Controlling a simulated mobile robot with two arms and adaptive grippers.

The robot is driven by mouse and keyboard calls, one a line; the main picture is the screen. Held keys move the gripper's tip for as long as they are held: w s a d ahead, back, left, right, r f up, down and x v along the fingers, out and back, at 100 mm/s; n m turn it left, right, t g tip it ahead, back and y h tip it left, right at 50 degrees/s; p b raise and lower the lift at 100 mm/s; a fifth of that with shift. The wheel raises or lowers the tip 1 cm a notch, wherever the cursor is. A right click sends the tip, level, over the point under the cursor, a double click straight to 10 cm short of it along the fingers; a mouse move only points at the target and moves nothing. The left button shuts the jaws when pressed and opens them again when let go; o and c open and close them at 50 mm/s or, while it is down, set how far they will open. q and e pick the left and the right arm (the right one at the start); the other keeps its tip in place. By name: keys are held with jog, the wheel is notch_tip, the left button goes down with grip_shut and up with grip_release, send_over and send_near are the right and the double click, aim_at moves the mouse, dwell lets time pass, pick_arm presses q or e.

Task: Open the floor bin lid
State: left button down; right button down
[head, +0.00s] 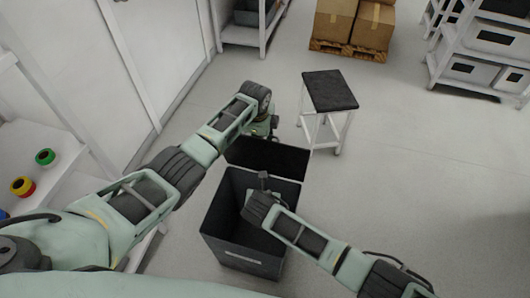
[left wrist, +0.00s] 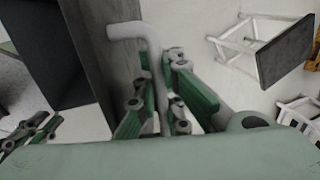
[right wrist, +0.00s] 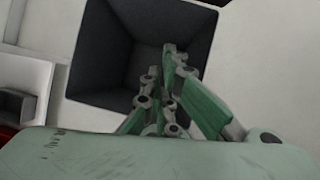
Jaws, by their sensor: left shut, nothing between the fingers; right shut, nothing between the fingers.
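The dark floor bin (head: 222,221) stands open at the top in the head view. Its lid (head: 280,158) is raised at the bin's far edge. My left gripper (head: 272,127) is beyond the lid, partly hidden by my arm, and is shut. In the left wrist view, a pale bent handle (left wrist: 127,30) runs beside the dark lid panel (left wrist: 114,60) and down to the left fingers (left wrist: 168,95); I cannot tell whether they touch. My right gripper (head: 263,180) is shut and empty over the opening. The right wrist view shows its fingers (right wrist: 168,75) over the dark bin interior (right wrist: 120,50).
A stool with a black seat (head: 330,90) stands close behind and right of the lid. A white shelf (head: 75,150) with coloured spools is at left. Boxes on a pallet (head: 350,47) are at the back. The floor at right is clear.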

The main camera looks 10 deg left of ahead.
jog(key=a+r+n+t+h, duration=0.1)
jog(key=a+r+n+t, duration=0.1)
jog(key=r+n, duration=0.55)
jog(key=a+r+n+t, duration=0.1)
jog(key=r+n+t, duration=0.2)
jog(key=r+n, duration=0.5)
pick_arm(q)
jog(key=shift+w+d+r, duration=0.2)
jog(key=shift+w+r, duration=0.15)
jog(key=shift+r, duration=0.1)
pick_arm(e)
jog(key=n, duration=0.1)
send_near(268, 146)
jog(key=shift+s+f+x, duration=0.15)
jog(key=shift+f+x, duration=0.05)
jog(key=shift+x, duration=1.05)
jog(key=shift+s+f+x, duration=0.15)
jog(key=shift+f+x, duration=0.1)
jog(key=shift+x, duration=1)
jog(key=shift+s+f+x, duration=0.15)
jog(key=shift+f+x, duration=0.05)
jog(key=shift+x, duration=1.05)
jog(key=shift+a, duration=0.15)
jog(key=shift+w+r, duration=0.25)
jog(key=shift+w, duration=0.75)
pick_arm(q)
jog(key=c, duration=2.5)
grip_release()
